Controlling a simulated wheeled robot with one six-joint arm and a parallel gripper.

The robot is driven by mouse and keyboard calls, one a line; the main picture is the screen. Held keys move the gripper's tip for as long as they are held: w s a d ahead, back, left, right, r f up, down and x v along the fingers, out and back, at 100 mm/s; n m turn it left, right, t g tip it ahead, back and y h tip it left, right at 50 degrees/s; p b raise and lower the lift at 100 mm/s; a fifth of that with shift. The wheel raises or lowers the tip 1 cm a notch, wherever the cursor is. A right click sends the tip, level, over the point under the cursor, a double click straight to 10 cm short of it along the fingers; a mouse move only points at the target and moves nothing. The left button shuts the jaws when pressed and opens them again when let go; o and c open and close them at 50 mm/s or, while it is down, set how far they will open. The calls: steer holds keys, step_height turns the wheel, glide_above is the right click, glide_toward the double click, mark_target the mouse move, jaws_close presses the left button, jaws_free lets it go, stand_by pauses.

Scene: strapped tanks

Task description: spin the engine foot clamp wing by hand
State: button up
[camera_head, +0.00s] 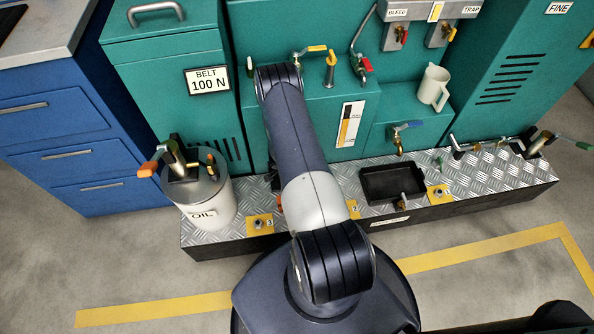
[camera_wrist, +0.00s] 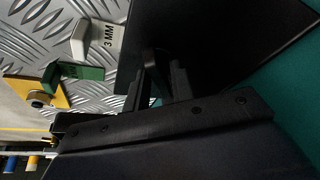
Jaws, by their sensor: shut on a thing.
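In the wrist view my gripper (camera_wrist: 158,85) is shut on a small dark grey piece (camera_wrist: 151,62), which looks like the engine foot clamp wing. Only part of this piece shows between the fingertips, against a black panel, and its far end is hard to make out. In the head view my arm stands in front of the work area and hides the gripper and the wing.
Beside the gripper lie a white "3 MM" tag (camera_wrist: 96,38), a green piece (camera_wrist: 75,73) and a yellow plate (camera_wrist: 36,92) on tread plate. The head view shows an oil can (camera_head: 209,203) left of my arm and a black tray (camera_head: 378,194) right of it.

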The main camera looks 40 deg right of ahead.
steer(key=shift+m+g, duration=0.4)
steer(key=shift+m, duration=0.6)
steer(key=o, duration=1)
